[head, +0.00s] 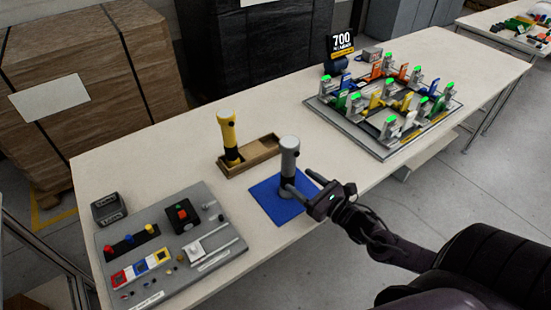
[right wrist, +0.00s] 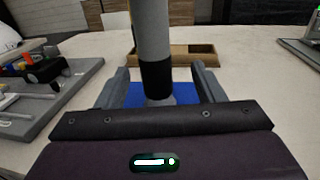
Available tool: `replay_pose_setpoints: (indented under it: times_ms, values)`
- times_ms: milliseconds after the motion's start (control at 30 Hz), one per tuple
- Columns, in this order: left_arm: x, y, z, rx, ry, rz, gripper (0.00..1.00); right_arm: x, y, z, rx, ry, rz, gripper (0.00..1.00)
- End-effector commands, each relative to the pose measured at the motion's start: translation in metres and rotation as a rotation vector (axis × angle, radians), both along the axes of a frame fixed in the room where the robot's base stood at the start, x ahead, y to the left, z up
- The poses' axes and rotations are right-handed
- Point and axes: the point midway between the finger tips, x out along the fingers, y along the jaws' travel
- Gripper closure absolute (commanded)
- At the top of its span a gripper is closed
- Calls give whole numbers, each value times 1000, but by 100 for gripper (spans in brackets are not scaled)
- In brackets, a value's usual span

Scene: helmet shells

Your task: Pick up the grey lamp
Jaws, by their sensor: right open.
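The grey lamp (head: 289,160) stands upright on a blue mat (head: 270,205) near the table's front edge. It is a grey cylinder with a black band low on its body. In the right wrist view the lamp (right wrist: 153,35) stands between the two fingers of my right gripper (right wrist: 160,88), with a gap on each side. In the head view my right gripper (head: 301,184) reaches in from the right at the lamp's lower part, and its fingers are open. The lamp's base is partly hidden by the gripper body in the wrist view. My left gripper is not in view.
A yellow lamp (head: 229,138) stands in a wooden tray (head: 262,152) behind the grey lamp. A grey panel (head: 215,261) with buttons and parts lies to the left. A board (head: 377,147) with several coloured blocks lies to the right. Table space between the mat and that board is clear.

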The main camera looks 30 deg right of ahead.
Motion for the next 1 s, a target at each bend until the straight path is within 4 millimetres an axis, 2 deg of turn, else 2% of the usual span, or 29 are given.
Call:
replay_pose_setpoints:
  times_ms: [400, 567, 700, 833, 1000]
  values:
    - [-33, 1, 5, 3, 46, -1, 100, 34, 10, 0, 4, -2, -2, 38]
    - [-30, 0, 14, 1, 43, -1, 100, 55, 20, -1, 6, -3, -2, 38]
    - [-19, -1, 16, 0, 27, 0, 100, 69, 23, -3, 2, -1, -2, 38]
    - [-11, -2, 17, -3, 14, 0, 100, 73, 24, -4, 2, 0, -1, 38]
    - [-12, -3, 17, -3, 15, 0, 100, 73, 24, -5, 2, 1, 0, 38]
